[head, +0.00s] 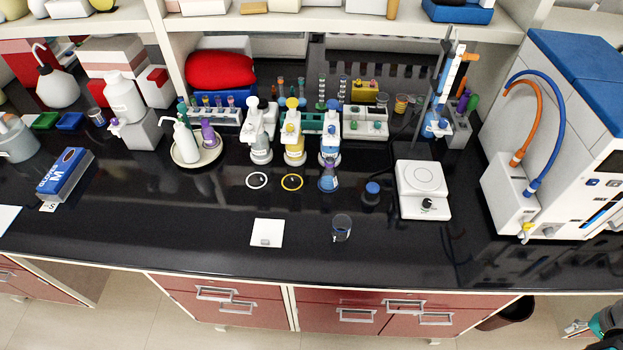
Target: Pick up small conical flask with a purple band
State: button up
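A small conical vessel (329,180) with blue on it stands on the black bench, in front of the blue dispenser bottle (329,147). A small purple-marked vessel (208,134) stands on a round cream tray (186,158), beside a white pump bottle (185,141). Its exact shape is too small to tell. My gripper (574,328) shows at the bottom right corner, beyond the bench's front edge and far from both vessels. Its fingers are too small to read as open or shut.
A glass beaker (342,228), a white card (267,233) and a blue-capped jar (371,193) stand on the bench. A white hotplate (424,189) and a large white instrument (550,150) are at right. Bottles and tube racks line the back. The front strip is mostly clear.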

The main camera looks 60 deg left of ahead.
aim_at(328, 180)
jog(key=k, duration=2.2)
jog(key=u, duration=1.2)
jog(key=i, duration=1)
jog(key=z, duration=0.05)
